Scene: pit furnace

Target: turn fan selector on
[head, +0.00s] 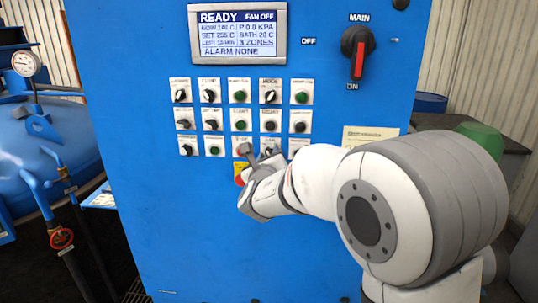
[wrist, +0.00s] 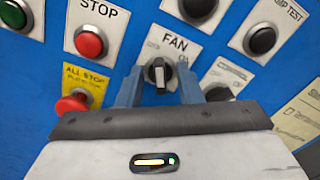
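The fan selector (wrist: 158,74) is a black knob with a pale grip bar on a white plate marked FAN in the wrist view. Its bar stands about upright in the picture; the small position marks beside it are too blurred to read surely. My gripper (wrist: 160,86) is open, one blue finger on each side of the knob, with gaps showing between them and it. Whether the fingertips reach around the knob's depth is unclear. In the head view my gripper (head: 262,164) is at the panel's lower rows and largely hides the selector. The display (head: 238,33) reads READY, FAN OFF.
A red STOP button (wrist: 90,41) and a red all-stop button (wrist: 75,103) on a yellow plate are left of the fan selector. Black buttons (wrist: 262,39) are close on the right. The main switch (head: 357,55) is at upper right.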

